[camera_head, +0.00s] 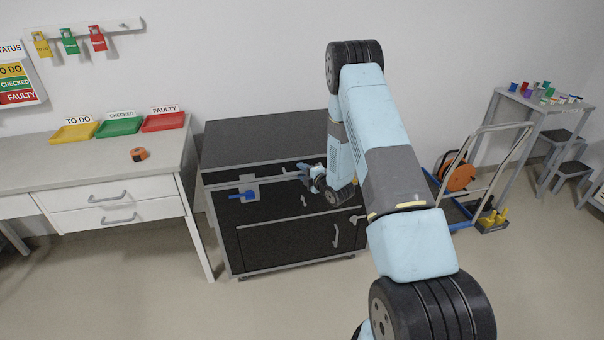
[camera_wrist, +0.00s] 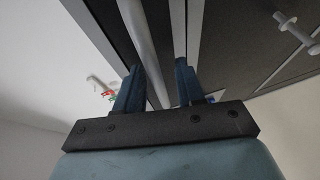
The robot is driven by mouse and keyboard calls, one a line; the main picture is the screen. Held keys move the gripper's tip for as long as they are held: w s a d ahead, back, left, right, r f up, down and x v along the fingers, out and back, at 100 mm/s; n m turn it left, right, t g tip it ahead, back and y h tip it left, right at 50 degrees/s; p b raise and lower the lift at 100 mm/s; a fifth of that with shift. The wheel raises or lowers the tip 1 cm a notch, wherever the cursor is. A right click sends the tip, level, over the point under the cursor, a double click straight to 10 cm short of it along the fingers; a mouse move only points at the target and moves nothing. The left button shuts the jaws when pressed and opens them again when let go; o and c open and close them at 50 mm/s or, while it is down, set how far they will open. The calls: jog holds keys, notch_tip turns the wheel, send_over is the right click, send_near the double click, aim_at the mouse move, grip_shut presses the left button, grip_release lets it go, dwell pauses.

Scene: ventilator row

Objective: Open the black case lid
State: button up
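The black case (camera_head: 275,215) is a large box with grey edge trim, standing on the floor. Its lid (camera_head: 260,140) lies flat and closed on top. My gripper (camera_head: 302,170) is at the upper front of the case, with my arm hiding the case's right part. In the wrist view my gripper (camera_wrist: 158,85) has its two blue fingers apart. A pale grey bar (camera_wrist: 148,45) runs lengthwise at the gap between them, close to the left finger. I cannot tell whether the fingers touch it.
A blue lever (camera_head: 243,195) on a grey plate and a lower door handle (camera_head: 336,236) are on the case front. A white drawer desk (camera_head: 110,190) stands close on the left. A hand truck (camera_head: 485,185) stands right. The floor in front is clear.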

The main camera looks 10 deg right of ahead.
grip_shut()
dwell(0.4)
